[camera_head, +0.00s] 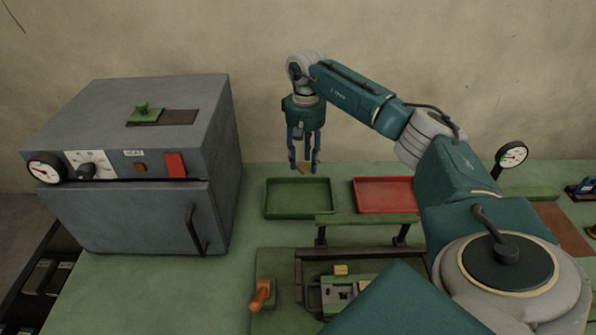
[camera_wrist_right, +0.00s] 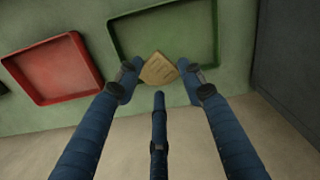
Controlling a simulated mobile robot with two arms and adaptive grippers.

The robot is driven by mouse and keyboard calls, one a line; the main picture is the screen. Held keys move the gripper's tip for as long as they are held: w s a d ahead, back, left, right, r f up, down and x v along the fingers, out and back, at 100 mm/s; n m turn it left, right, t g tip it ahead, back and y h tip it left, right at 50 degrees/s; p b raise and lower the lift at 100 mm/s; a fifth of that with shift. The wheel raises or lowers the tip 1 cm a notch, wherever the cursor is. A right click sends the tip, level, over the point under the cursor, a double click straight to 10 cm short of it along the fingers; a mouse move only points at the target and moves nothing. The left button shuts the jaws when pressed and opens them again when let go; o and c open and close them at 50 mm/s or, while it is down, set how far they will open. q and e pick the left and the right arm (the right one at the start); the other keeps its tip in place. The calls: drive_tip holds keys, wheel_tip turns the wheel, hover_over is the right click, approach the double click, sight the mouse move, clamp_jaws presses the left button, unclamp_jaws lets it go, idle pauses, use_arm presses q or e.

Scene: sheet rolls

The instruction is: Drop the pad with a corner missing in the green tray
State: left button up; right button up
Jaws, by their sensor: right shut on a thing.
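My right gripper (camera_head: 304,168) hangs fingers-down over the far edge of the green tray (camera_head: 298,213). It is shut on a small tan pad (camera_head: 304,169), held above the table. In the right wrist view the pad (camera_wrist_right: 158,69) sits between the blue fingertips (camera_wrist_right: 160,80), overlapping the green tray's (camera_wrist_right: 113,40) near rim in the picture. Part of the pad is hidden by the fingers, so its full outline cannot be told. The green tray looks empty. My left gripper is not in view.
A red tray (camera_head: 386,195) lies right of the green one, also shown in the right wrist view (camera_wrist_right: 93,70). A grey heater box (camera_head: 135,165) stands at left. A raised green bar (camera_head: 365,219) and a fixture (camera_head: 340,290) are in front.

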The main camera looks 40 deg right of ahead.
wheel_tip(320, 180, down, 5)
drive_tip(key=b, duration=0.3)
drive_tip(key=shift+r, duration=0.2)
drive_tip(key=o, duration=1)
drive_tip(key=shift+o, duration=0.2)
drive_tip(key=shift+r, duration=0.1)
wheel_tip(320, 180, up, 12)
drive_tip(key=shift+f, duration=0.1)
